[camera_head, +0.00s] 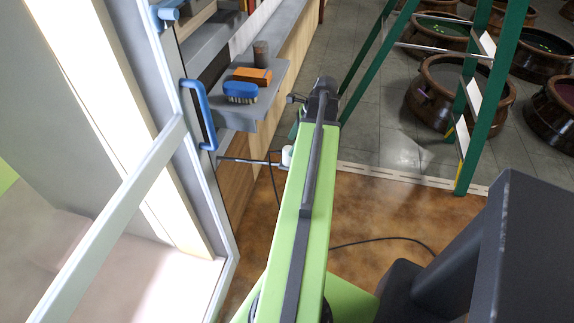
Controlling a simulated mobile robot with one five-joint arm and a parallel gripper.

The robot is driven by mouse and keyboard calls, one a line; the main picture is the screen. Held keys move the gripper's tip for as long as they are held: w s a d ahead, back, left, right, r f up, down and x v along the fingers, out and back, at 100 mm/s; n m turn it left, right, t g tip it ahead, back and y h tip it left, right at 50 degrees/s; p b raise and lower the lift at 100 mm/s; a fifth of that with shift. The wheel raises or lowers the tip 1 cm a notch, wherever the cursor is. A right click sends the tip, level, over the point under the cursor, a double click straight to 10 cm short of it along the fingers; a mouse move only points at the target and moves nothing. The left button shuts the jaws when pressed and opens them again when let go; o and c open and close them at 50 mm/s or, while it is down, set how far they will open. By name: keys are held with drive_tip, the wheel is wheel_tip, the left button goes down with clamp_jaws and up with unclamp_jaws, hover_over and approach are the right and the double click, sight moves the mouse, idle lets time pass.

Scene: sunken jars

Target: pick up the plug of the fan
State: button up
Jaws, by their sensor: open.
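My green arm (303,205) reaches up the middle of the picture to a dark joint (323,88). A pale block (287,155) shows at the arm's left edge, with a thin grey rod (245,161) running left from it to the wooden panel. I cannot tell whether these belong to my gripper, and I make out no jaws. A black cable hangs by the block. Another stretch of black cable (385,240) lies on the brown floor, right of the arm. I can make out neither the fan nor its plug for sure; the arm hides part of the floor.
A grey shelf (262,112) holds a blue brush (240,92), an orange-brown block (252,76) and a dark cylinder (261,53). A glass door with a blue handle (199,115) stands left. A green ladder (490,100) and several sunken jars (440,93) are at right.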

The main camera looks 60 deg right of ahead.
sight(284, 155)
drive_tip(key=shift+f, duration=0.25)
drive_tip(key=b+x, duration=0.4)
drive_tip(key=x, duration=0.1)
drive_tip(key=shift+s+a+f+b, duration=0.1)
drive_tip(key=shift+a+f+b, duration=0.1)
drive_tip(key=shift+b, duration=0.2)
drive_tip(key=shift+r, duration=0.2)
clamp_jaws()
